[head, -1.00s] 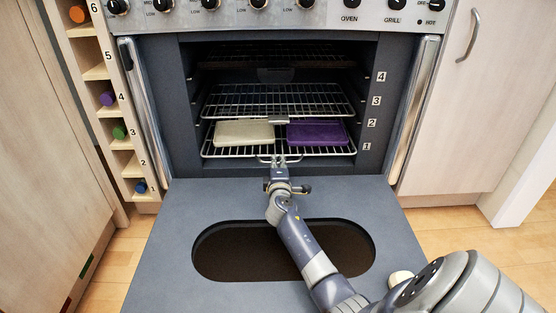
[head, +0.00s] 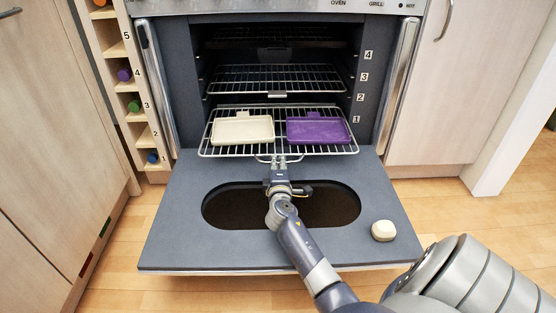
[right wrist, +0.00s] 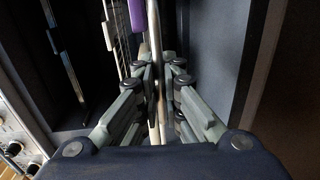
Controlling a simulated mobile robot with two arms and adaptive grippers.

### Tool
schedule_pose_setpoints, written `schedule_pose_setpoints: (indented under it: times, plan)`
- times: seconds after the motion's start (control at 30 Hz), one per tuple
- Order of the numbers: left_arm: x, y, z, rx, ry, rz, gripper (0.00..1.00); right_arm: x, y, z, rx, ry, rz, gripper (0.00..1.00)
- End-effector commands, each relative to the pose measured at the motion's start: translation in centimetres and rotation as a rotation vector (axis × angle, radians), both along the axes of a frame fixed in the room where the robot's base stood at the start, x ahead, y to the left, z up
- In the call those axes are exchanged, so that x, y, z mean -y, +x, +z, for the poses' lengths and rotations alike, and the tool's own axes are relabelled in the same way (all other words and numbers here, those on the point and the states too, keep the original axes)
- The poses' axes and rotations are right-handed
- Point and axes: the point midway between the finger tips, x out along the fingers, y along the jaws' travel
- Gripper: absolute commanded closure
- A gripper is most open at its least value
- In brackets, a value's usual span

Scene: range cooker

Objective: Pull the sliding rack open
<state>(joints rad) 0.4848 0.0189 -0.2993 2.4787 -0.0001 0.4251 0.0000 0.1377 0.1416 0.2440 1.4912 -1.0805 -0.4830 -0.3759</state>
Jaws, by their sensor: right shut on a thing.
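The sliding rack (head: 206,147) is the lowest wire rack in the oven, at level 1. It stands partly out of the cavity, over the inner end of the lowered door. A cream tray (head: 243,130) and a purple tray (head: 318,131) lie flat on it side by side. My right gripper (head: 278,164) is at the middle of the rack's front edge, shut on its handle loop. In the right wrist view the fingers (right wrist: 157,85) close around a metal bar (right wrist: 155,50). My left gripper is not in view.
Upper racks (head: 275,78) stay inside the cavity. A numbered side holder (head: 110,60) stands at left. Wooden floor is free around the door.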

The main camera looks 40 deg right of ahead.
Motion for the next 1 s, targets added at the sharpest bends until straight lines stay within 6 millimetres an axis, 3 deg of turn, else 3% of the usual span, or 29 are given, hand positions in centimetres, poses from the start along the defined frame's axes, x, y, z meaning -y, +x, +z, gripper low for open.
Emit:
schedule_pose_setpoints:
  times: [0.3,0.4,0.43,0.8,1.0]
  plan:
    - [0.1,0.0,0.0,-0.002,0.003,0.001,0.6,0.0,0.0,0.0,0.002,0.004,0.0,1.0]
    - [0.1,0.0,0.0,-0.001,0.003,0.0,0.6,0.0,0.0,0.0,0.002,0.004,0.0,0.75]
    - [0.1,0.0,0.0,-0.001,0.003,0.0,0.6,0.0,0.0,0.0,0.002,0.004,0.0,0.72]
    - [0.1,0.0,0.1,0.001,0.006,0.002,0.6,-0.2,-0.2,0.0,0.001,0.001,0.001,0.72]
    - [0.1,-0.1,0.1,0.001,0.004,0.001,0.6,-1.7,-2.0,0.1,-0.001,0.002,0.001,0.72]
